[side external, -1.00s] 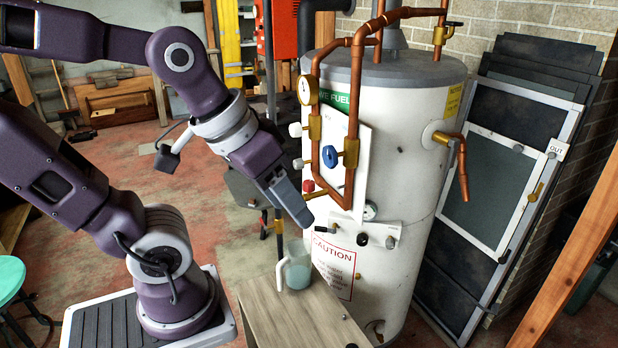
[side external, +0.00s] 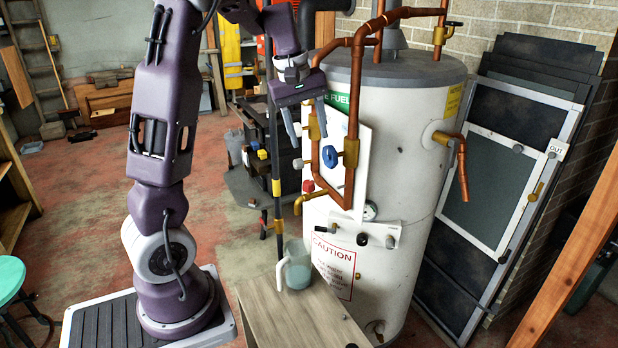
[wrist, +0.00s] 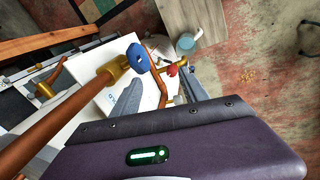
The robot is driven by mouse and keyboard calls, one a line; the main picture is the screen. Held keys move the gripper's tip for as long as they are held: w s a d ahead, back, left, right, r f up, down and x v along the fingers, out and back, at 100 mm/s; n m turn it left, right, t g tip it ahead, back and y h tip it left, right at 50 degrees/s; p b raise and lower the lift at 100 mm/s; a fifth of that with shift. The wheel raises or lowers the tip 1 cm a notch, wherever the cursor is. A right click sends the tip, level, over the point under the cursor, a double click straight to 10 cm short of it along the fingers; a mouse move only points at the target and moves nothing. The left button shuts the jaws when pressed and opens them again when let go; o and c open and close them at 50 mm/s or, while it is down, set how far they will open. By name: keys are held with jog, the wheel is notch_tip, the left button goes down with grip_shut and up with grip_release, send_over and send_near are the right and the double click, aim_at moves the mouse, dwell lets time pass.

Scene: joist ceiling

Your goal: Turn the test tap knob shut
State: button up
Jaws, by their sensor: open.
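A red knob (side external: 308,186) sits on the left side of the boiler's pipework, just above a brass spout (side external: 307,201); I take this as the test tap. The red knob also shows in the wrist view (wrist: 171,70). A blue knob (side external: 330,155) sits on the copper pipe to its right and shows in the wrist view (wrist: 138,58). My gripper (side external: 306,130) is open and empty, pointing down, above the red knob and apart from it. In the wrist view, the red knob appears between my spread fingers (wrist: 162,76), farther off.
A jug with pale blue liquid (side external: 297,270) stands on a wooden bench (side external: 300,315) below the spout. Copper pipes (side external: 358,90) run close to the right of my gripper, beside the white boiler (side external: 420,190). A dark cart (side external: 262,165) stands behind.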

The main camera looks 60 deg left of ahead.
aim_at(309, 182)
jog(key=w+a+f+n, duration=0.1)
jog(key=f, duration=0.1)
jog(key=w+a+f+n+g, duration=0.1)
jog(key=a+f, duration=0.1)
jog(key=f, duration=0.1)
jog(key=w+a+f+g, duration=0.1)
jog(key=a+f, duration=0.1)
jog(key=shift+a+f+n, duration=0.15)
jog(key=shift+f+n, duration=0.15)
jog(key=shift+n, duration=0.1)
jog(key=shift+g, duration=0.3)
notch_tip(309, 182, down, 8)
jog(key=shift+a, duration=0.1)
grip_shut()
